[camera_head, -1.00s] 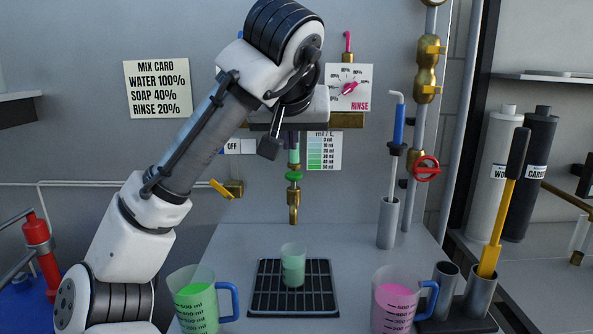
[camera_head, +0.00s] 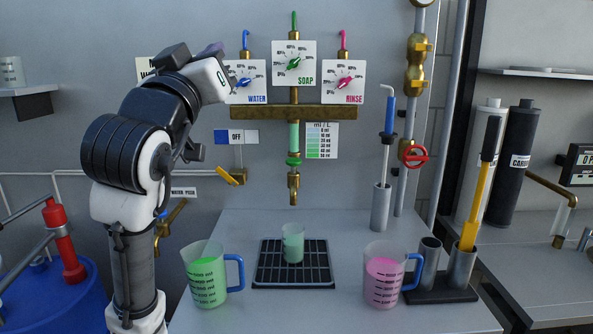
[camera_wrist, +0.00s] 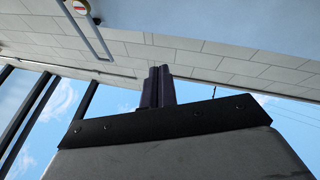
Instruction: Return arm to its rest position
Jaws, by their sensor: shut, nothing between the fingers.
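My gripper (camera_wrist: 158,75) is shut and empty in the wrist view, with its dark fingers together against the wall, windows and sky. In the head view my arm is folded up at the left. Its end stands high beside the WATER dial (camera_head: 245,82) and hides part of the mix card (camera_head: 146,66). The fingers are hard to make out there. The gripper is well clear of the bench and touches nothing that I can see.
A small beaker of pale green liquid (camera_head: 292,245) stands on the black drip grid (camera_head: 262,278) below the brass spout (camera_head: 294,185). A green-filled jug (camera_head: 206,278) stands left, a pink-filled jug (camera_head: 384,276) right. A blue drum (camera_head: 40,300) is at far left.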

